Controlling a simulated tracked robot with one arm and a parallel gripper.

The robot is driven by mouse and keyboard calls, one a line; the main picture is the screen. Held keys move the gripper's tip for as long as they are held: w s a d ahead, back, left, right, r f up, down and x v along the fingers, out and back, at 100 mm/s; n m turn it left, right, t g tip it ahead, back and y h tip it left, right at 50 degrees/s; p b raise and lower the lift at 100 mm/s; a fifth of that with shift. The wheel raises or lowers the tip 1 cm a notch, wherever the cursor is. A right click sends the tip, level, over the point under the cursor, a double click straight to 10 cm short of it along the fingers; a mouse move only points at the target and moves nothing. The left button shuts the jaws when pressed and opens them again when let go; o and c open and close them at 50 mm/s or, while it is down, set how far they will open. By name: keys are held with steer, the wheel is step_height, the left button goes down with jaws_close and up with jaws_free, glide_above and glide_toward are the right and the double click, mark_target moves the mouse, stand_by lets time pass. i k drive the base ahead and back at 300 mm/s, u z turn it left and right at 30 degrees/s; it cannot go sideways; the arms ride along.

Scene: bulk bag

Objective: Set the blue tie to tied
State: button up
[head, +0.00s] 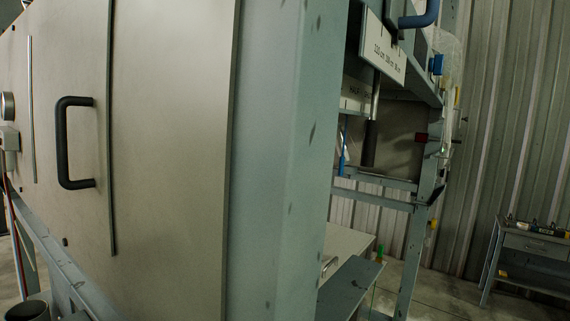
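My gripper is not in view. A thin blue strip (343,147) hangs inside the steel frame, just right of the near post; it may be the blue tie, but it is too small to tell its state. A small blue block (437,64) sits at the upper right of the frame, beside clear plastic film. I cannot tell whether either one is the tie. No bulk bag can be made out clearly.
A large beige panel (170,150) with a black handle (64,143) fills the left. A thick grey-green post (283,160) stands close in front and hides part of the frame. A white sign (384,48) hangs above. A workbench (530,243) stands far right, with open floor (440,290) before it.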

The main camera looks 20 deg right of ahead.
mark_target(341, 162)
steer(key=u, duration=2.25)
steer(key=k, duration=1.4)
steer(key=z, duration=2.55)
steer(key=i, duration=1)
steer(key=z, duration=0.05)
